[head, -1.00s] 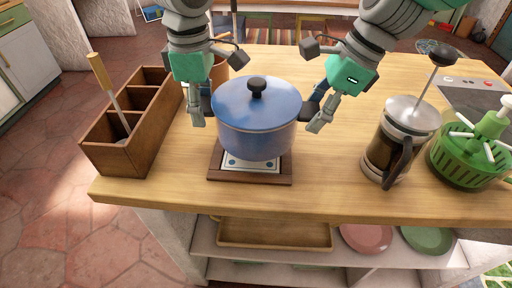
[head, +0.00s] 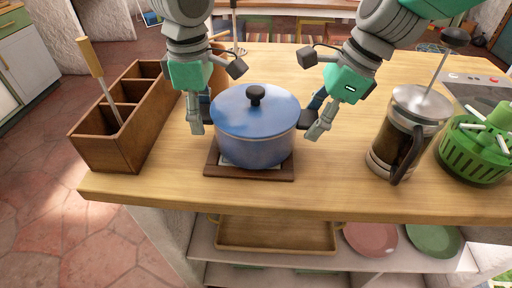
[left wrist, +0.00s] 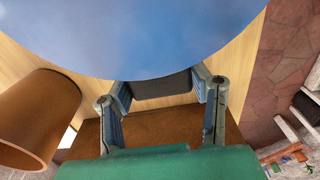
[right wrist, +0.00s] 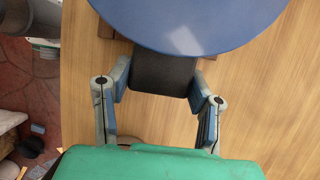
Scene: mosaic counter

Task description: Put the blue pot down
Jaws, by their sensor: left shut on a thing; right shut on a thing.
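The blue pot (head: 254,139), with its lid and dark knob on, is upright over the wood-framed tile trivet (head: 284,172). Its base is at or very near the tile; I cannot tell whether it touches. My left gripper (head: 203,112) is shut on the pot's left dark handle, which shows between the fingers in the left wrist view (left wrist: 162,86). My right gripper (head: 313,117) is shut on the right handle, which shows in the right wrist view (right wrist: 164,72). The pot hides most of the tile.
A wooden compartment box (head: 113,157) with a wooden-handled utensil stands left of the pot. A brown crock (left wrist: 36,118) stands behind the left gripper. A French press (head: 393,155) and green spinner (head: 472,150) stand right. Bare counter (head: 335,165) lies between pot and press.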

